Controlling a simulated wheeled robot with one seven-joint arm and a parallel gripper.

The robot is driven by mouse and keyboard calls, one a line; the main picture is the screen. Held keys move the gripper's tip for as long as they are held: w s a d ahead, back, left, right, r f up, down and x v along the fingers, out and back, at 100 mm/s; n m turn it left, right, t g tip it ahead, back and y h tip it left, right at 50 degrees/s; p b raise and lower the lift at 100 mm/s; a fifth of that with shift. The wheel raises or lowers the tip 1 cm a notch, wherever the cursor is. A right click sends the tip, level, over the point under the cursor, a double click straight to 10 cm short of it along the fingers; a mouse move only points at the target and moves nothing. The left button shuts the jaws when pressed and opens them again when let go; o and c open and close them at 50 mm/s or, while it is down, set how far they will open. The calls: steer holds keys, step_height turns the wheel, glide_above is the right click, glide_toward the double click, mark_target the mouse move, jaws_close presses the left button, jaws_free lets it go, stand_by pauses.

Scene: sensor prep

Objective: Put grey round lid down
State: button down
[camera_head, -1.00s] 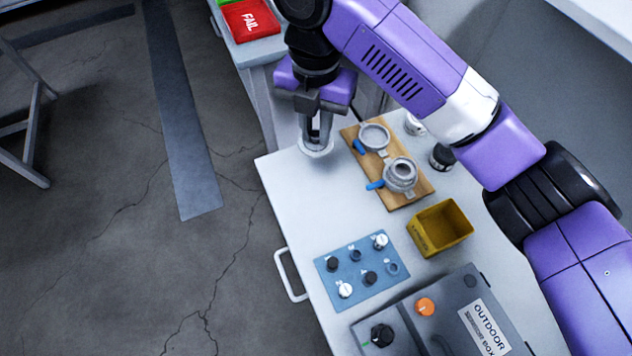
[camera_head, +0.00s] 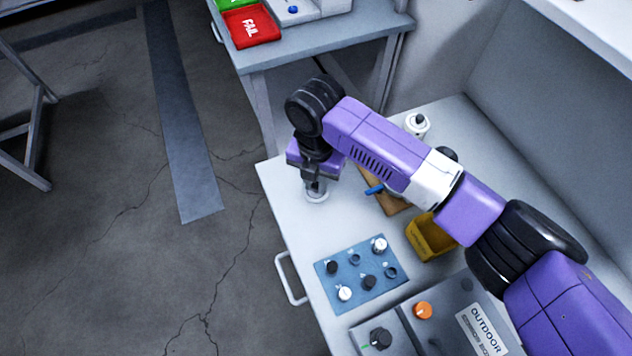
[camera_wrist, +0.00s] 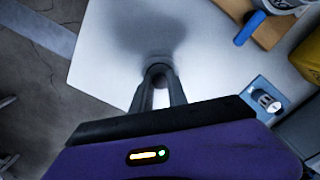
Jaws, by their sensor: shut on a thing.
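The grey round lid (camera_head: 317,197) is a pale disc at the left part of the white table, partly covered by the gripper above it. My gripper (camera_head: 316,186) points down and is shut on the lid's middle. The lid is over or on the bare tabletop; I cannot tell whether it touches. In the wrist view my gripper's fingers (camera_wrist: 160,72) are close together above the white surface, with a dark shadow beyond them. The lid's outline is hard to make out there.
A wooden board (camera_head: 396,206) with a blue-handled part is mostly behind my arm. A yellow bin (camera_head: 428,240), a blue mat (camera_head: 350,290) with several knobs and a grey sensor box (camera_head: 405,331) stand nearer. The tabletop (camera_head: 292,210) around the lid is clear.

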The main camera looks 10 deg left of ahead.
mark_target(315, 186)
steer(key=shift+f, duration=0.45)
steer(key=shift+f, duration=0.15)
steer(key=c, duration=1.3)
jaws_free()
step_height(315, 186, up, 12)
steer(key=b, duration=0.1)
steer(key=shift+r, duration=0.2)
steer(key=shift+a, duration=0.1)
